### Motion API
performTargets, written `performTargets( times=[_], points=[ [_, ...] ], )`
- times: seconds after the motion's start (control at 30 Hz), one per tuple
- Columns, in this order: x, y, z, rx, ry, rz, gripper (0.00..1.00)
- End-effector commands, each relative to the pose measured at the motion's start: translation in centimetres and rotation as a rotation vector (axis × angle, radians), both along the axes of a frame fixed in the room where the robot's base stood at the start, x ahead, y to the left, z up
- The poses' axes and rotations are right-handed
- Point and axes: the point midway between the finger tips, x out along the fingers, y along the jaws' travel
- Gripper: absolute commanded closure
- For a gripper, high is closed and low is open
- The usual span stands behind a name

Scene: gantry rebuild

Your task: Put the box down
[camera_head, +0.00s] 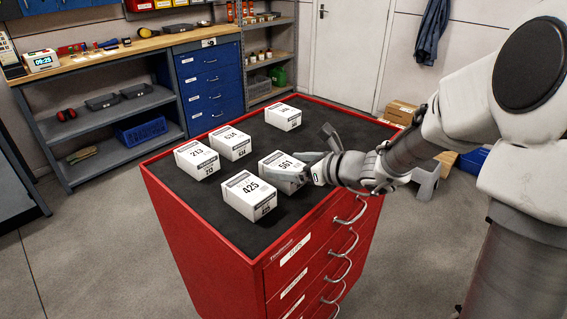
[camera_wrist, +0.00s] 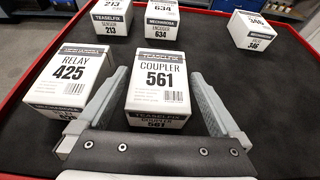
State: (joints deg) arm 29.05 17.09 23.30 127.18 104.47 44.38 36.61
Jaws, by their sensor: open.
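The white COUPLER box marked 561 (camera_head: 276,163) appears to rest upright on the black top of the red drawer cabinet (camera_head: 300,240). It also shows in the wrist view (camera_wrist: 157,85). My gripper (camera_head: 308,160) is low over the cabinet top with its fingers on either side of this box. In the wrist view my gripper (camera_wrist: 158,76) is open. The left finger lies in the narrow space between box 561 and the RELAY box 425 (camera_wrist: 70,80). The right finger is beside the box's right side. Whether either finger touches it is unclear.
Box 425 (camera_head: 249,194) stands close on the left. Boxes 213 (camera_head: 196,160), 634 (camera_head: 229,143) and 346 (camera_head: 283,117) stand farther back. The cabinet top is clear right of my gripper. A workbench (camera_head: 130,50) stands behind.

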Motion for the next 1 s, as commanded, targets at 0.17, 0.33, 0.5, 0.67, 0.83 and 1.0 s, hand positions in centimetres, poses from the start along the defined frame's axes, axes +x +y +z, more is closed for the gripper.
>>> performTargets(
  times=[0.17,0.33,0.5,0.67,0.83,1.0],
  points=[
    [-2.7,-2.8,1.9,-0.003,-0.001,-0.004,0.0],
    [-4.9,-4.9,3.1,-0.001,-0.001,-0.003,0.0],
    [-6.1,-6.2,3.7,-0.001,0.0,-0.001,0.0],
    [-6.5,-6.5,3.8,0.0,0.0,0.0,0.0],
    [-6.5,-6.5,3.8,0.0,0.0,0.0,0.0],
    [-6.7,-5.9,4.2,-0.026,-0.006,0.028,0.0]
  ],
)
